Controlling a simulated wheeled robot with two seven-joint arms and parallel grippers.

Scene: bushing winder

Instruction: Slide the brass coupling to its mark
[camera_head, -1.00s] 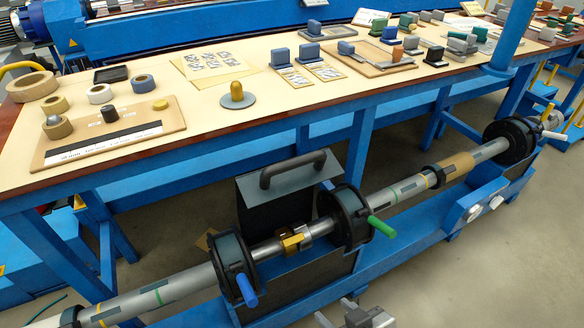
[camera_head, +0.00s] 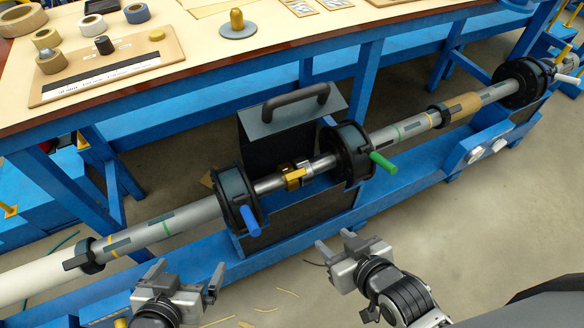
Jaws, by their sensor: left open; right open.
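The brass coupling (camera_head: 294,178) sits on the grey shaft (camera_head: 270,184) between two black ring clamps. The left clamp (camera_head: 236,197) has a blue handle (camera_head: 250,221) and the right clamp (camera_head: 349,153) has a green handle (camera_head: 383,162). Coloured bands and dark patches show on the shaft, but I cannot tell which is the coupling's mark. My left gripper (camera_head: 187,277) is open and empty, at the lower left in front of the shaft. My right gripper (camera_head: 333,253) is open and empty, below and right of the coupling. Neither touches the coupling.
A black box with a handle (camera_head: 295,103) stands behind the coupling. A blue rail (camera_head: 410,198) runs under the shaft. The workbench (camera_head: 200,75) behind holds tape rolls (camera_head: 92,25) and a yellow-knobbed disc (camera_head: 238,29).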

